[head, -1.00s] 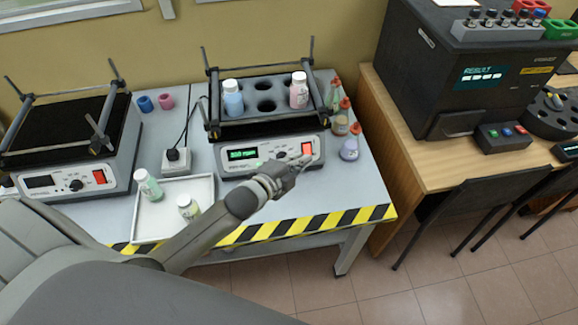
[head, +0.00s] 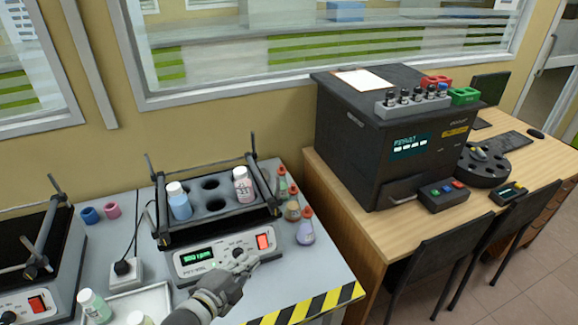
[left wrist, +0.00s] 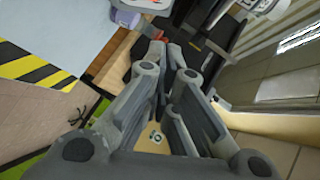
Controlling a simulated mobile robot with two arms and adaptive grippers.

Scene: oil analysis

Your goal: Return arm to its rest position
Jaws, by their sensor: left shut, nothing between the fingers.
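My left gripper (head: 243,264) is shut and empty in the head view, just in front of the control panel of a shaker (head: 190,262) with a lit green display and a red switch. Its fingers also show in the left wrist view (left wrist: 172,50). The shaker's rack holds a blue bottle (head: 180,204) and a pink bottle (head: 243,186). My right gripper is not in view.
Several small flasks (head: 305,230) stand right of the shaker. A white tray (head: 155,299) with bottles is at the lower left. A second shaker (head: 38,299) is at the far left. A black analyser (head: 345,150) stands on the wooden desk (head: 322,190).

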